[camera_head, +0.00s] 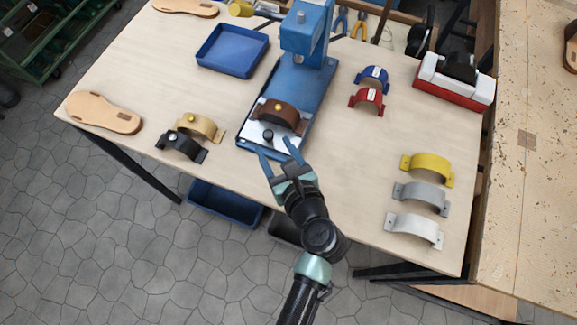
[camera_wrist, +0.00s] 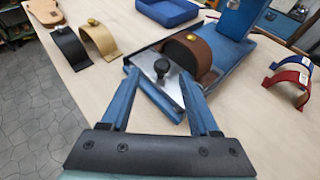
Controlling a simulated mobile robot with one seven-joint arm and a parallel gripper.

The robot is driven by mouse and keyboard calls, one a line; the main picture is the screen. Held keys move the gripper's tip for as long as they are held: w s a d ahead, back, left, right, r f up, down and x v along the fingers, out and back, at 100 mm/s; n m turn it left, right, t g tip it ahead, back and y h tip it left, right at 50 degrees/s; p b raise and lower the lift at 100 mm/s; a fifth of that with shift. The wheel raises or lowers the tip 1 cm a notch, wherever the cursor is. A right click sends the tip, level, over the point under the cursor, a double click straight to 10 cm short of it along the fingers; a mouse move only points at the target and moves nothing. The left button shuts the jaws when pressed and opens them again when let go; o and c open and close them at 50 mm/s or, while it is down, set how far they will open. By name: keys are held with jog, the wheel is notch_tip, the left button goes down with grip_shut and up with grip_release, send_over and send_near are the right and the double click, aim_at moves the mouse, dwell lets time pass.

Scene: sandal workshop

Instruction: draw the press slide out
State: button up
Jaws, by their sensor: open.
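The blue press (camera_head: 305,60) stands at the back middle of the table. Its slide (camera_head: 247,134), a silver plate with a black knob (camera_head: 268,135), lies at the front of the blue press base. A brown strap arch (camera_head: 279,113) with a brass stud sits on the slide behind the knob. In the wrist view the slide (camera_wrist: 146,66) and the black knob (camera_wrist: 161,67) are ahead of my fingers. My gripper (camera_head: 278,155) is open, its two blue fingers spread just in front of the knob. Nothing is visible between the fingertips (camera_wrist: 162,85) except the knob and plate beyond.
Tan (camera_head: 201,126) and black (camera_head: 181,146) arches stand left. Blue (camera_head: 373,76) and red (camera_head: 367,99) arches stand right. Yellow (camera_head: 428,168), grey (camera_head: 421,197) and white (camera_head: 414,229) arches line the right front. A blue tray (camera_head: 232,51) lies behind. The table front middle is clear.

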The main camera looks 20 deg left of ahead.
jog(key=v, duration=0.9)
jog(key=shift+b, duration=0.4)
jog(key=shift+s, duration=0.1)
jog(key=w+d+r+n+t+h, duration=0.25)
jog(key=w+r+n, duration=0.3)
jog(key=r, duration=0.45)
jog(key=w+d+r+n+t+h, duration=0.1)
jog(key=w+r+n+t, duration=0.2)
jog(key=w+r+n, duration=0.5)
jog(key=w+d+r+n+t+h, duration=0.1)
jog(key=w+d+r+n+t, duration=0.2)
jog(key=r, duration=0.9)
jog(key=s+r+n+t+h, duration=0.2)
jog(key=s+r+n+t, duration=0.2)
jog(key=r, duration=1)
jog(key=s+r+n+t+h, duration=0.2)
jog(key=s+r+n+t, duration=0.3)
jog(key=r, duration=0.8)
jog(key=shift+s+d+r+n+h, duration=0.4)
jog(key=shift+s+n, duration=0.55)
jog(key=shift+s, duration=0.25)
